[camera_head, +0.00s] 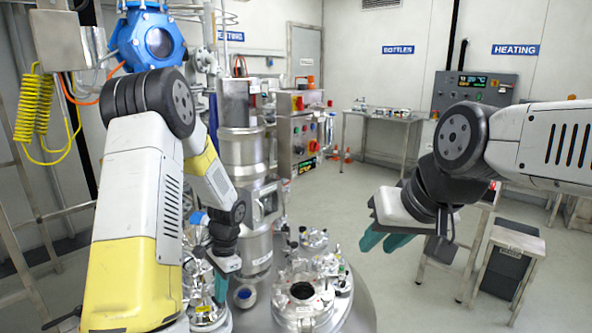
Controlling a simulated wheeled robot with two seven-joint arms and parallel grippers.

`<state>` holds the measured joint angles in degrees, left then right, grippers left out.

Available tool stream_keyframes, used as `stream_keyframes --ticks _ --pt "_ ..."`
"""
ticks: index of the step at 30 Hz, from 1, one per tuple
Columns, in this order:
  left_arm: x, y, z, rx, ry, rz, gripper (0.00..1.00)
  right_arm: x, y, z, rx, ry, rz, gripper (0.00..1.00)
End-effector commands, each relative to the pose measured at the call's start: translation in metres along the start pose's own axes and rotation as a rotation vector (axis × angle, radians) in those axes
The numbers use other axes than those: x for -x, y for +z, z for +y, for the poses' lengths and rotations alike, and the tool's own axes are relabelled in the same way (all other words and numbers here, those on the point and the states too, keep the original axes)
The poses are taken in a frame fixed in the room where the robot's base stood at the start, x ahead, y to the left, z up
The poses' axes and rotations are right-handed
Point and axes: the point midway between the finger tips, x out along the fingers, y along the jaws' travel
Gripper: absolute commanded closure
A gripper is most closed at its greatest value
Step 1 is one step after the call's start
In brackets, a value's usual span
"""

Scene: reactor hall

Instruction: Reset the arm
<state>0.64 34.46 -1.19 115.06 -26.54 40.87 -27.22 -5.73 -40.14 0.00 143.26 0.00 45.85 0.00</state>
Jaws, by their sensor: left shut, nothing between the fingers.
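My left arm comes in from the left, with white and yellow links, and reaches down over the reactor lid. My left gripper (221,288) has teal fingers, points down and is shut and empty, beside the fittings on the lid. The arm's own links hide part of the fittings there. My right arm comes in from the right, bent at a black joint. My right gripper (385,242) has teal fingers pointing down and to the left, in the air right of the reactor lid. I see nothing held in it, but its finger gap is unclear.
The steel reactor lid (363,311) has an open round port (302,291) and several fittings. A steel column (244,152) and control box (299,132) stand behind. A yellow coiled hose (35,107) hangs left. A stool (517,240) stands right. The middle floor is clear.

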Motion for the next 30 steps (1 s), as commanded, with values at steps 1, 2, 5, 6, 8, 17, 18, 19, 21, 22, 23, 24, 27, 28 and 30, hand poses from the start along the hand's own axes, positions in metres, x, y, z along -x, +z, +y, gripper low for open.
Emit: stream_keyframes --ticks 1,2,5,6,8,17,18,19,21,22,23,24,27,28,30 --pt "0.007 0.000 -0.001 0.011 -0.007 0.011 1.00 0.000 0.000 0.000 0.000 0.000 0.001 0.70" --pt "0.010 0.001 -0.001 0.017 -0.009 0.015 1.00 0.000 0.000 0.000 0.000 0.000 0.001 0.70" --pt "0.020 0.002 0.001 0.037 -0.014 0.028 1.00 0.000 0.000 0.000 0.000 0.000 -0.001 0.70" --pt "0.025 0.003 0.002 0.045 -0.017 0.034 1.00 0.000 0.000 0.000 0.000 0.000 -0.001 0.70" --pt "0.032 0.005 0.003 0.059 -0.021 0.044 1.00 0.000 0.000 0.000 0.000 0.000 0.000 0.70" --pt "0.085 0.017 0.014 0.170 -0.047 0.127 1.00 0.000 0.000 0.000 0.000 0.000 0.000 0.70" --pt "0.094 0.020 0.017 0.189 -0.052 0.142 1.00 0.000 0.000 0.000 0.000 0.000 0.000 0.70" --pt "0.102 0.022 0.019 0.207 -0.055 0.156 1.00 0.000 0.000 0.000 0.000 0.000 0.000 0.70" --pt "0.121 0.028 0.026 0.249 -0.062 0.192 1.00 0.000 0.000 0.000 0.000 0.000 0.000 0.70" --pt "0.130 0.031 0.029 0.271 -0.065 0.211 1.00 0.000 0.000 0.000 0.000 0.000 0.000 0.70" --pt "0.140 0.035 0.034 0.293 -0.068 0.231 1.00 0.000 0.000 0.000 0.000 0.000 0.000 0.70" --pt "0.154 0.041 0.040 0.327 -0.072 0.262 1.00 0.000 0.000 0.000 0.000 0.000 0.000 0.70" --pt "0.188 0.056 0.061 0.414 -0.076 0.347 1.00 0.000 0.000 0.000 0.000 0.000 0.000 0.70" --pt "0.197 0.061 0.068 0.441 -0.075 0.373 1.00 0.000 0.000 0.000 0.000 0.000 0.000 0.70" --pt "0.216 0.073 0.084 0.500 -0.070 0.434 1.00 0.000 0.000 0.000 0.000 0.000 0.000 0.70"
